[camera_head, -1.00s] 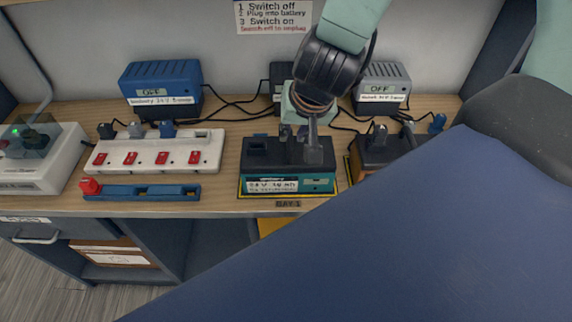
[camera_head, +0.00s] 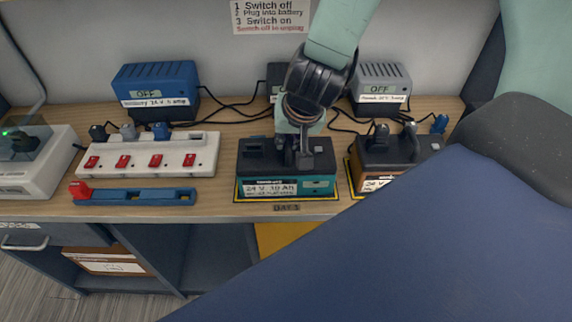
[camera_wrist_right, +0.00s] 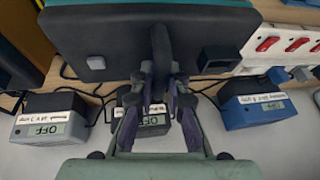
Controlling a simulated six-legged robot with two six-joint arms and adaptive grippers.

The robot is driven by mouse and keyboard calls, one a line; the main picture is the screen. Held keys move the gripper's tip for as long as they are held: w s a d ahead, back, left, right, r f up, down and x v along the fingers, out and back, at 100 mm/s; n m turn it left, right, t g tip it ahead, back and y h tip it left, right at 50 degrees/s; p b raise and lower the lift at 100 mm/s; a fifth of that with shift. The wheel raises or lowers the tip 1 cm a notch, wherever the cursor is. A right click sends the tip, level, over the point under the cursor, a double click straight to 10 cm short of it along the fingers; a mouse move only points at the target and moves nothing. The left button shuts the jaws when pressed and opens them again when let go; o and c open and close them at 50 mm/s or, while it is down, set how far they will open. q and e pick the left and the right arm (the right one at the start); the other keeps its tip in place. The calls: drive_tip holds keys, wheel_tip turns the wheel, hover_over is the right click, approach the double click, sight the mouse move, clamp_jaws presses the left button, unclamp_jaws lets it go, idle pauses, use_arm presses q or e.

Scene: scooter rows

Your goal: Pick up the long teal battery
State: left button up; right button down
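The long teal battery (camera_head: 318,186) sits on the bench at bay 1, inside a yellow-edged outline. It has a teal front, a white 24 V label, and a black top with a raised handle. My right gripper (camera_head: 296,158) points down over its middle, with its fingers at the handle. In the right wrist view, the battery's dark top (camera_wrist_right: 95,38) fills the upper part, and the handle (camera_wrist_right: 160,50) stands between my fingertips (camera_wrist_right: 163,88). Whether the fingers press on the handle is unclear. My left gripper is not in view.
Another battery (camera_head: 372,168) with an orange-brown front stands close on the right. A white power strip (camera_head: 140,158) with red switches and a blue bar (camera_head: 140,196) lie left. Behind are a blue charger (camera_head: 155,85) and a grey charger (camera_head: 383,85), both reading OFF, with cables between.

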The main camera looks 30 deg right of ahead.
idle(0.5)
drive_tip(key=shift+w+r, duration=0.15)
drive_tip(key=shift+w, duration=0.05)
wheel_tip(320, 180, up, 28)
drive_tip(key=p, duration=2.1)
drive_tip(key=shift+s, duration=0.15)
